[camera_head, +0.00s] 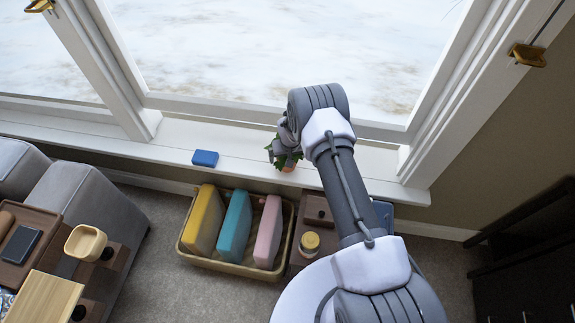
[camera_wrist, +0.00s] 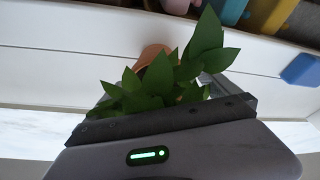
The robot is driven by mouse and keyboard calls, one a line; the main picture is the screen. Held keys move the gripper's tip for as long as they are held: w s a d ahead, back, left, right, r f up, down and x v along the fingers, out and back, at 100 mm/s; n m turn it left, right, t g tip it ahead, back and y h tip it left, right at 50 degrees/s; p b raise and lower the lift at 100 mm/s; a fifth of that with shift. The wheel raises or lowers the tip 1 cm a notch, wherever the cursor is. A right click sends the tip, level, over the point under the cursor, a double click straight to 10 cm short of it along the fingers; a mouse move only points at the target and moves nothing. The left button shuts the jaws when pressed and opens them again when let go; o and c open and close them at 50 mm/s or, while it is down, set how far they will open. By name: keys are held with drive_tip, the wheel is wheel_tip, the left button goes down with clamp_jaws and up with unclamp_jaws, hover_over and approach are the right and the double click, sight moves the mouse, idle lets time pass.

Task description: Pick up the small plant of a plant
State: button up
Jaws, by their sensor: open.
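The small plant has green leaves (camera_head: 281,152) and stands on the white window sill in the head view, partly hidden behind my arm. In the wrist view its leaves (camera_wrist: 160,85) fill the middle, in front of my gripper, and its terracotta pot (camera_wrist: 152,54) shows behind them. My gripper (camera_head: 292,140) is at the plant, mostly hidden by my wrist in the head view. In the wrist view the gripper (camera_wrist: 165,105) is open with leaves right at it. The leaves hide most of the fingers, and I cannot tell whether they touch the pot.
A blue block (camera_head: 205,158) lies on the sill (camera_head: 100,139) to the left. Below stands a basket (camera_head: 240,268) with yellow, teal and pink items, beside a small jar (camera_head: 309,243). The window frame (camera_head: 140,110) rises behind the sill. A grey sofa is at the left.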

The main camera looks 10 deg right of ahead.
drive_tip(key=shift+w+f, duration=0.1)
drive_tip(key=shift+f, duration=0.05)
drive_tip(key=c, duration=1.9)
